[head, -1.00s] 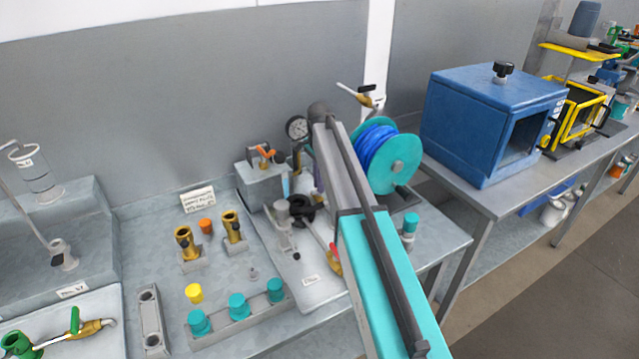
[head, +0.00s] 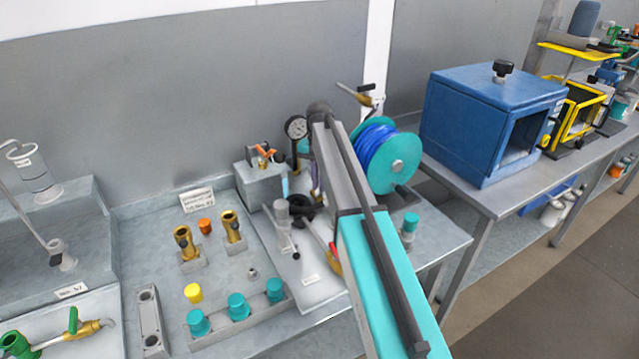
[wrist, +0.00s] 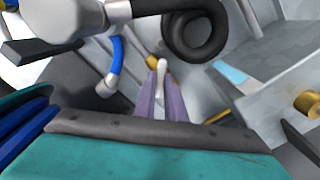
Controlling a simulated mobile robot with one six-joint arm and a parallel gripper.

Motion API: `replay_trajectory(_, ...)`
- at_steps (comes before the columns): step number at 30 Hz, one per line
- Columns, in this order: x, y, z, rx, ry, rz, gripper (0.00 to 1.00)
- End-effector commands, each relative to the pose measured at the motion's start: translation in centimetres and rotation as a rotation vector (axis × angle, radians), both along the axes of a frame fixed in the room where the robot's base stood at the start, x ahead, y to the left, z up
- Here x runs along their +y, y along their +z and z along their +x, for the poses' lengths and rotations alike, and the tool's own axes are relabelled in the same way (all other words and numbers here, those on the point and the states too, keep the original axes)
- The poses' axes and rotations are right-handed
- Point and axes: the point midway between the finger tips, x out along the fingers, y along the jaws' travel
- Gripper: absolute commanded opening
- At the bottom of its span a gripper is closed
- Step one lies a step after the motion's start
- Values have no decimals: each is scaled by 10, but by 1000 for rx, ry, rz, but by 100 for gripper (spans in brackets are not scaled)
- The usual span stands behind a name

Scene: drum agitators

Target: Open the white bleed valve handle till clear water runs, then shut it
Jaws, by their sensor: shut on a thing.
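In the wrist view, my gripper (wrist: 159,100) has two purple fingers shut on a slim white handle (wrist: 162,72). The handle stands between the fingertips, with a small brass part (wrist: 153,62) beside it, partly hidden. I take this to be the white bleed valve handle. In the head view my own arm covers most of the gripper and the handle; only a sliver of purple (head: 316,175) shows. No running water can be made out in either view.
A black coiled hose (wrist: 194,35) and a blue-sleeved hose (wrist: 118,62) lie close around the fingers. A teal reel with blue hose (head: 400,160) stands right of my arm, a pressure gauge (head: 296,127) behind. Capped teal bottles (head: 238,306) stand at the front.

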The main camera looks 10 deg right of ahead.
Motion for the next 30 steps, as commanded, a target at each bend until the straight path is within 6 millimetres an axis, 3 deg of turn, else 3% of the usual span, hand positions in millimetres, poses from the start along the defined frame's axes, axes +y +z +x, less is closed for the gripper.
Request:
replay_trajectory(18, 1, 2, 3, -8, 561, -2, 0)
replay_trajectory(30, 1, 2, 3, -8, 748, -3, 0)
